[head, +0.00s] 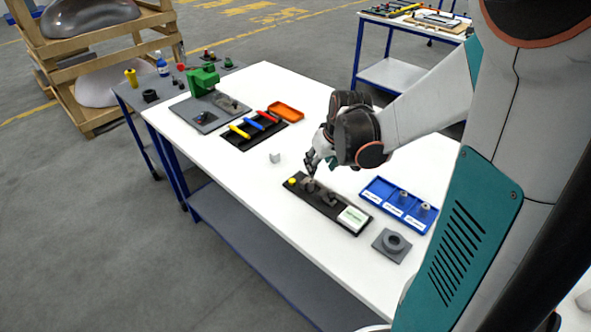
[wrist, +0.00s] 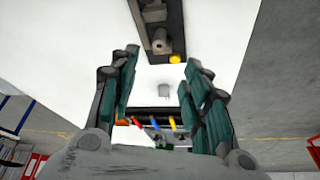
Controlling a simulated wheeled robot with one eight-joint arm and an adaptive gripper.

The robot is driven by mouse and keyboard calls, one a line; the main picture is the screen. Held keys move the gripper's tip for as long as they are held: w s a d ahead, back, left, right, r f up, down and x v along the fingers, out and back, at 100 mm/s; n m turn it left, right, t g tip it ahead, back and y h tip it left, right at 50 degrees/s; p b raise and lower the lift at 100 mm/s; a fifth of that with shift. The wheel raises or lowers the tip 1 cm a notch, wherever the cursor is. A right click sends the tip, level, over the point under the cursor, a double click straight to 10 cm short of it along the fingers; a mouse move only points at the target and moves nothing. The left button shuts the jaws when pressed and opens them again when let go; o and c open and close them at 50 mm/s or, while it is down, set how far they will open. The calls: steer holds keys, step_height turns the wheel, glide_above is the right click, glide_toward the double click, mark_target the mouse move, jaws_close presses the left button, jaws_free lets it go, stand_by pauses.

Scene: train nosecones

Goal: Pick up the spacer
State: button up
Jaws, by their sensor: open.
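My gripper (head: 310,165) is open and empty above the white table, near the yellow-knobbed end of a black fixture (head: 345,227). In the wrist view my gripper (wrist: 162,80) has its two fingers spread wide. A small pale grey block or cylinder (head: 275,157) stands alone on the table, left of my gripper. In the wrist view this grey piece (wrist: 165,91) shows between the fingers, apart from them. A blue tray (head: 376,199) holds small grey parts (head: 404,195) in labelled compartments. Which piece is the spacer I cannot tell for certain; the labels are unreadable.
The fixture carries dark grey parts, a yellow knob (head: 292,181) and a white-and-green box (head: 353,218). A grey block with a ring (head: 392,243) is at the right. A black tool tray (head: 240,137), an orange tray (head: 286,112) and a green device (head: 202,80) stand farther left.

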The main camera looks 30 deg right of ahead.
mark_target(311, 181)
steer(key=b+x, duration=0.4)
steer(key=x, duration=0.8)
steer(key=shift+w+d, duration=0.1)
steer(key=shift+w, duration=0.15)
jaws_close()
